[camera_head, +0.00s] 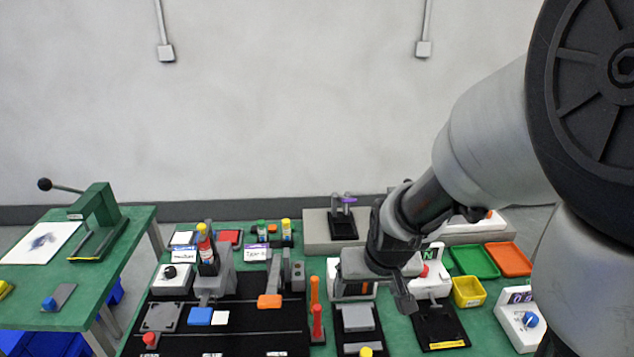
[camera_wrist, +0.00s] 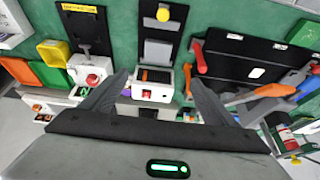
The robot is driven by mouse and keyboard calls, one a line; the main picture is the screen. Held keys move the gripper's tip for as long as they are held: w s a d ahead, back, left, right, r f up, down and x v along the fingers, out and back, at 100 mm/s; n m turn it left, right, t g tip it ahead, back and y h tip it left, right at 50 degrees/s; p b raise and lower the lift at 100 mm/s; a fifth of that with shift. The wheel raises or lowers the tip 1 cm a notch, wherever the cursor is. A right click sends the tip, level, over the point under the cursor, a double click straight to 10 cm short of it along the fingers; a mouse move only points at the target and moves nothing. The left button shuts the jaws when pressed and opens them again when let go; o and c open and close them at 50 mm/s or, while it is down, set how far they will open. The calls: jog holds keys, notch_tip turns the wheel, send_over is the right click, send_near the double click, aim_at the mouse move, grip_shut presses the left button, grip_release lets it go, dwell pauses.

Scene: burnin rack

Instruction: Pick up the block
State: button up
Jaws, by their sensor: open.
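Which thing is the block is not certain. A flat grey block (camera_head: 358,317) lies on a black plate on the green bench, right of the middle. It also shows in the wrist view (camera_wrist: 158,51), above and beyond my fingertips. Smaller blue (camera_head: 200,316) and white (camera_head: 221,318) pieces lie on the black board to the left. My gripper (camera_wrist: 157,84) is open, with nothing held between its fingers. It hangs above the bench, and a white box with an orange-and-black top (camera_wrist: 153,85) shows between the fingers. In the head view my gripper partly hides that box.
Red (camera_head: 317,324) and orange upright handles stand just left of the grey block's plate. A white device with a red button (camera_head: 424,272), a yellow bin (camera_head: 468,291) and green and orange trays (camera_head: 509,259) lie to the right. A green press (camera_head: 96,222) stands on a separate left table.

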jog(key=b, duration=0.7)
send_over(358, 315)
jog(key=s, duration=0.2)
jog(key=f, duration=1.2)
jog(key=shift+s+a+f, duration=0.15)
jog(key=shift+s+a, duration=0.05)
jog(key=x, duration=0.1)
jog(key=b+x, duration=0.1)
jog(key=x, duration=0.1)
jog(key=b+x, duration=0.1)
jog(key=shift+s+d+f, duration=0.25)
jog(key=shift+f, duration=0.05)
jog(key=shift+w+f+b, duration=0.2)
jog(key=shift+f+b, duration=0.1)
jog(key=shift+b, duration=0.05)
jog(key=c, duration=1.1)
jog(key=shift+r, duration=0.1)
jog(key=shift+c, duration=0.2)
notch_tip(358, 315, up, 15)
jog(key=s+p, duration=0.1)
jog(key=p, duration=0.4)
jog(key=shift+s+a, duration=0.15)
jog(key=shift+s, duration=0.1)
